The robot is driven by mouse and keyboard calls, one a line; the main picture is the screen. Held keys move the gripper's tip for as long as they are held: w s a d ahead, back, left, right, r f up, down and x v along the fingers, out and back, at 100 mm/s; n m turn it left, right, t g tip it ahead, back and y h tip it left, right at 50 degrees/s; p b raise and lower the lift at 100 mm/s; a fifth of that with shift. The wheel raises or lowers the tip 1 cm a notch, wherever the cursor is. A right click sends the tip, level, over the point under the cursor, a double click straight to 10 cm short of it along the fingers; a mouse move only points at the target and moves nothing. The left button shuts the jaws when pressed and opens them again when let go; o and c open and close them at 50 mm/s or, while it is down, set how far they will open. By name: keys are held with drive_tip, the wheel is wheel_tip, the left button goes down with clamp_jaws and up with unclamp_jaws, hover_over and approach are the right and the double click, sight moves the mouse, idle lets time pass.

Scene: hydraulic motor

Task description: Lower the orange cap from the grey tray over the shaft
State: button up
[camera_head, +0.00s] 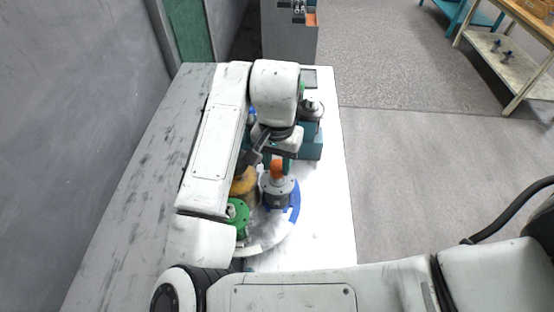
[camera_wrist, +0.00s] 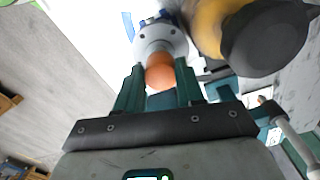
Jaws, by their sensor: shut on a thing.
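The orange cap (camera_head: 277,168) is at the top of a grey round motor body with a flange (camera_head: 278,192). In the wrist view the orange cap (camera_wrist: 160,76) sits between the teal fingers of my gripper (camera_wrist: 160,70), which is shut on it. The grey flange (camera_wrist: 158,38) with bolt holes lies just beyond the cap. The shaft is hidden behind the cap, and I cannot tell whether the cap is around it or above it. In the head view my gripper (camera_head: 278,162) is partly hidden by my wrist. I cannot make out the grey tray for certain.
A green round part (camera_head: 238,216) and a yellow part (camera_head: 243,184) stand close left of the motor body. The yellow part with a dark end (camera_wrist: 262,38) is near my fingers. A blue curved piece (camera_head: 294,214) lies at right. The white table's right side (camera_head: 328,215) is clear.

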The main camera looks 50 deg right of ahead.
drive_tip(key=shift+f, duration=0.3)
drive_tip(key=o, duration=1.6)
drive_tip(key=shift+c, duration=0.2)
drive_tip(key=shift+r+p, duration=3)
drive_tip(key=shift+r, duration=0.55)
